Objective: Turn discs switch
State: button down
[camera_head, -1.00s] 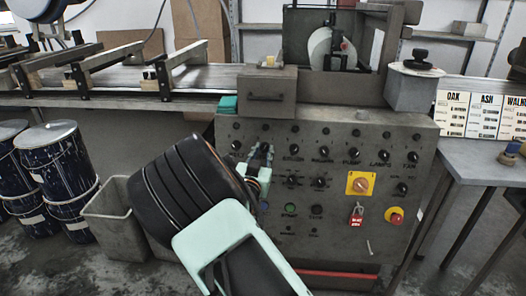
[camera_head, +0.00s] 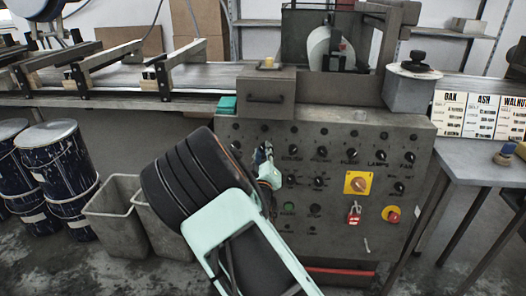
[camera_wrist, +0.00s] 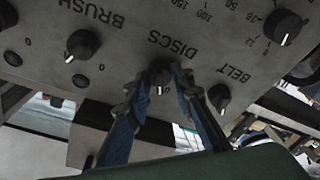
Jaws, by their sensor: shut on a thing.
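The discs switch (camera_wrist: 160,76) is a small black rotary knob with a white pointer mark, beside the upside-down word DISCS in the wrist view. My gripper (camera_wrist: 159,71) is shut on it, one finger on each side. In the head view my gripper (camera_head: 267,166) is at the upper left part of the grey control panel (camera_head: 340,200), and the discs switch is hidden behind it.
In the wrist view the BRUSH knob (camera_wrist: 82,44) and the BELT knob (camera_wrist: 219,97) flank the discs switch closely. The panel also carries a yellow-plated rotary switch (camera_head: 358,183), a red padlock tag (camera_head: 354,214) and a red button (camera_head: 391,214).

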jog(key=shift+n, duration=0.6)
jog(key=c, duration=1.7)
grip_release()
jog(key=s, duration=1.2)
jog(key=shift+d, duration=0.4)
